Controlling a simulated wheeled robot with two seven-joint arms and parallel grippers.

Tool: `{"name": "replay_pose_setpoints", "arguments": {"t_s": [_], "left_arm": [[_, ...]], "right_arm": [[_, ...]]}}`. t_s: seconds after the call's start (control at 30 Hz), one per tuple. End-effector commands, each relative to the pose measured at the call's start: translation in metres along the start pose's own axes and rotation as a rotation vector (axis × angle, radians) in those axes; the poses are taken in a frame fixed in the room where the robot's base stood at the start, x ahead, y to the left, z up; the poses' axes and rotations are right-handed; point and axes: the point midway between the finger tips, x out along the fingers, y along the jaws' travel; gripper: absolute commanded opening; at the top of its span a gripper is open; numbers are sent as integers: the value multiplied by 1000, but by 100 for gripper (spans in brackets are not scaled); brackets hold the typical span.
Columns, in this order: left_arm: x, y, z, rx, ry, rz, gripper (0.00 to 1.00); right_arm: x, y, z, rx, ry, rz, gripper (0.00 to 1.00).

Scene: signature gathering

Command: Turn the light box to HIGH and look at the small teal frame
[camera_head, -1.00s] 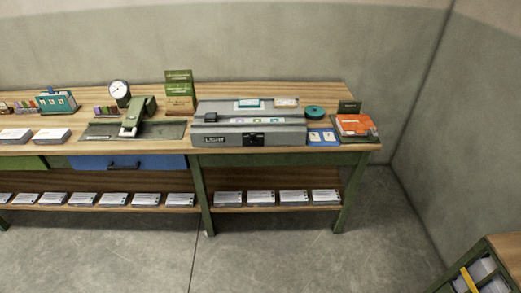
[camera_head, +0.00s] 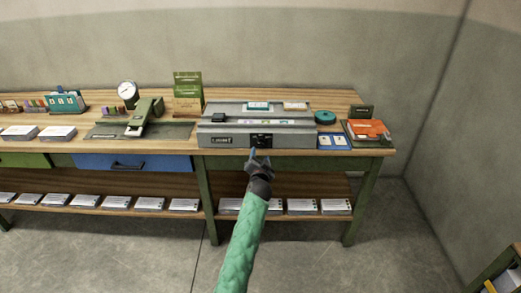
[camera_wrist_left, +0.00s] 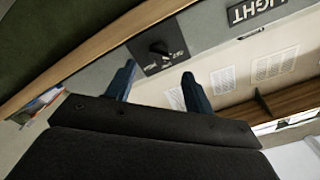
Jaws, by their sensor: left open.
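The grey light box (camera_head: 290,139) stands on the workbench. Its black switch panel (camera_head: 261,140) is on the front face. In the left wrist view the panel shows a dark knob (camera_wrist_left: 160,48) with small lettering, upside down; I cannot read its setting. The LIGHT label (camera_wrist_left: 256,12) is beside it. The small teal frame (camera_head: 257,106) lies on top of the box, towards the back. My left gripper (camera_head: 260,153) is open just in front of the panel; its fingers (camera_wrist_left: 158,70) point at the knob, with nothing seen between them. My right gripper is out of view.
A teal round object (camera_head: 325,117), blue-and-white cards (camera_head: 334,141) and an orange item (camera_head: 368,129) sit right of the box. A green press-like tool (camera_head: 145,114) and a dial (camera_head: 127,90) are on the left. Paper stacks line the lower shelf. A wall closes off the right.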

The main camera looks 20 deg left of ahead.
Motion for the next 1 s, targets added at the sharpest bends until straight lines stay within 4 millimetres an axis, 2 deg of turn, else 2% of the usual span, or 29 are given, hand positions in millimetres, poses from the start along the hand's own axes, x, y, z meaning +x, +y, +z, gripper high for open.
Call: {"name": "replay_pose_setpoints", "arguments": {"t_s": [0.17, 0.3, 0.43, 0.6, 0.9, 1.0], "left_arm": [[24, -1, -2, -1, 1, 1, 53], [44, -1, -2, -1, -1, 2, 53], [59, 0, -1, -1, -1, 1, 53], [69, 1, 0, -1, -1, 3, 53], [70, 1, 0, -2, -1, 3, 53], [70, 1, 0, -2, -1, 3, 35]], "right_arm": [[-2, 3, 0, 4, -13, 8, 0], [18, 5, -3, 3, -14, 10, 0], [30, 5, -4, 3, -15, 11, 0], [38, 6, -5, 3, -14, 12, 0], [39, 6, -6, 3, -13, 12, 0], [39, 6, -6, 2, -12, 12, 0]]}}
